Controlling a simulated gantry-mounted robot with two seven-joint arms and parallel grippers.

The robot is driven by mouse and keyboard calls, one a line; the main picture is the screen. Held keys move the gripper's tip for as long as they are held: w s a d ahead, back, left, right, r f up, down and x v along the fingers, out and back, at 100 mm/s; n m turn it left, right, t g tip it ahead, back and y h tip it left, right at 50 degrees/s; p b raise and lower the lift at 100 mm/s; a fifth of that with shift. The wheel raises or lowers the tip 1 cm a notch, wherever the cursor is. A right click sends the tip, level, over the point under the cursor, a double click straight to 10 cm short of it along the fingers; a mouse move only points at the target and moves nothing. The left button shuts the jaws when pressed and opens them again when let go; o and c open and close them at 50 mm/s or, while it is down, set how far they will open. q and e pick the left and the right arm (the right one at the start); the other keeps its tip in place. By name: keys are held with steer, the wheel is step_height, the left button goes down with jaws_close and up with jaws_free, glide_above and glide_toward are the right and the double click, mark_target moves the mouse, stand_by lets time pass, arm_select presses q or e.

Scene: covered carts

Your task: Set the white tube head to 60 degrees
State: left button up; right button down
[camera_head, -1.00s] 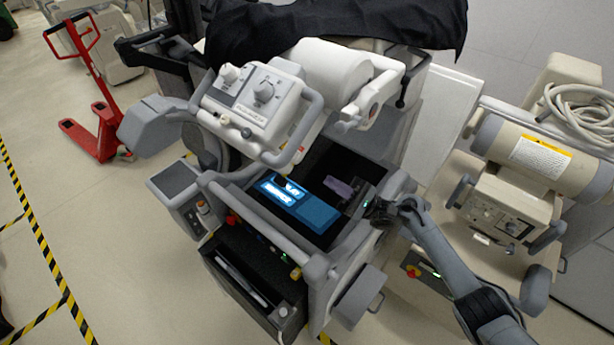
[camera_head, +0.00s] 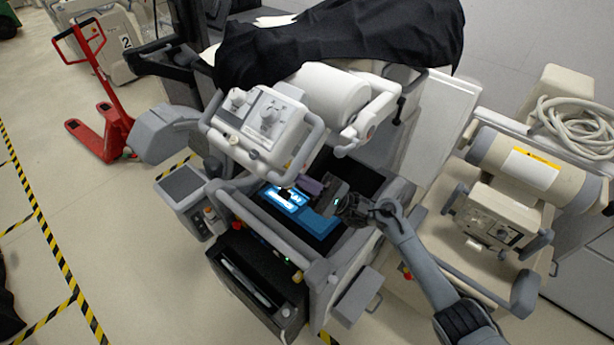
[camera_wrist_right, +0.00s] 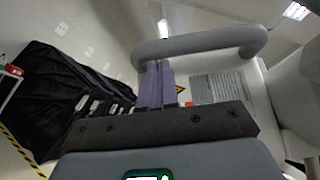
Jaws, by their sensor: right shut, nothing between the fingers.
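The white tube head (camera_head: 262,125) stands on the middle cart in the head view, with knobs on its face, a grey handle bar around it and a white cylinder (camera_head: 328,92) behind. Its exact angle cannot be read. My right gripper (camera_head: 306,182), with purple fingers, is shut and empty over the cart's lit screen, just below the tube head's lower right side. In the right wrist view its fingers (camera_wrist_right: 156,82) point up at the grey handle bar (camera_wrist_right: 195,46); whether they touch it I cannot tell. My left gripper is not in view.
A black drape (camera_head: 345,40) covers the back of the cart. The cart's screen (camera_head: 318,226) and open tray lie under my right arm. A beige cart (camera_head: 530,165) with a coiled hose stands at the right. A red pallet jack (camera_head: 105,120) stands at the left.

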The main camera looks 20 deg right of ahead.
steer(key=shift+r+t, duration=0.1)
steer(key=shift+t, duration=0.2)
steer(key=m+p, duration=0.1)
steer(key=r+t+p, duration=0.1)
steer(key=p, duration=0.1)
steer(key=shift+s+a+r+m, duration=0.2)
steer(key=shift+a+r+m, duration=0.1)
steer(key=shift+m, duration=0.1)
steer(key=shift+f, duration=0.15)
